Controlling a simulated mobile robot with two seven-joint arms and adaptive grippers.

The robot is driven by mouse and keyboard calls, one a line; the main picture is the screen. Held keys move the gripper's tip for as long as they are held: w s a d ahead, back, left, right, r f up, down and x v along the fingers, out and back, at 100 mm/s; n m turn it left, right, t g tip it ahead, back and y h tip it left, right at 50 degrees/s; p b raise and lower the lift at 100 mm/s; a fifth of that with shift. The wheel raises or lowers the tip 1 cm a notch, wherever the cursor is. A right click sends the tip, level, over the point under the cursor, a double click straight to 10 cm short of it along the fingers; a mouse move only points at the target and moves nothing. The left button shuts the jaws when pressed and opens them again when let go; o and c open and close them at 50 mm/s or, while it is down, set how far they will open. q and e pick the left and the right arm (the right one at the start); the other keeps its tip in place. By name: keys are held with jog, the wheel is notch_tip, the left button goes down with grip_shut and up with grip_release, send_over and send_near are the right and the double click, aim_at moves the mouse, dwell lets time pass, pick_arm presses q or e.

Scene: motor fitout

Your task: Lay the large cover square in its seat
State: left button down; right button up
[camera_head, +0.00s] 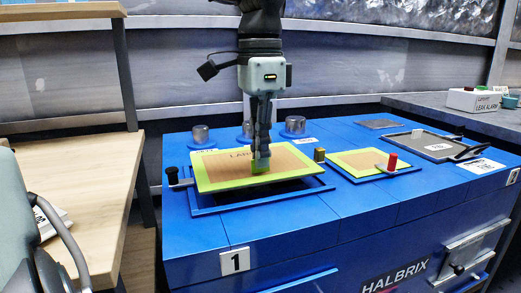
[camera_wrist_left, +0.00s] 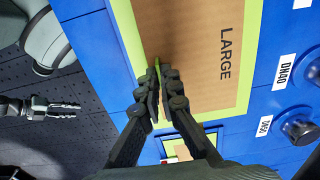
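The large cover (camera_head: 222,174) is a tan panel with a yellow-green border, marked LARGE. It also shows in the left wrist view (camera_wrist_left: 190,55). It is above its seat, a blue frame (camera_head: 250,205) on the blue machine's top, with a dark gap under its front edge. Whether any edge touches the frame, I cannot tell. My left gripper (camera_head: 261,165) points down at the cover's middle, its fingers closed on the green grip there; it also shows in the left wrist view (camera_wrist_left: 156,92). My right gripper (camera_wrist_left: 78,110) is off the machine's front, its finger gap unclear.
A black-knobbed clamp (camera_head: 173,176) stands left of the seat and a brass post (camera_head: 319,155) right of it. A smaller bordered cover (camera_head: 350,160) with a red-knobbed clamp (camera_head: 391,162) lies farther right. Several capped ports (camera_head: 295,125) stand behind. A wooden shelf (camera_head: 105,190) is left.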

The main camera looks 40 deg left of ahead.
pick_arm(q)
jog(key=shift+f+b, duration=0.55)
jog(key=shift+f, duration=0.15)
jog(key=shift+f, duration=0.1)
dwell(0.9)
jog(key=shift+f+b, duration=0.6)
jog(key=shift+b, duration=0.35)
dwell(0.8)
jog(key=c, duration=1.6)
grip_release()
jog(key=shift+c, duration=0.2)
notch_tip(320, 180, up, 12)
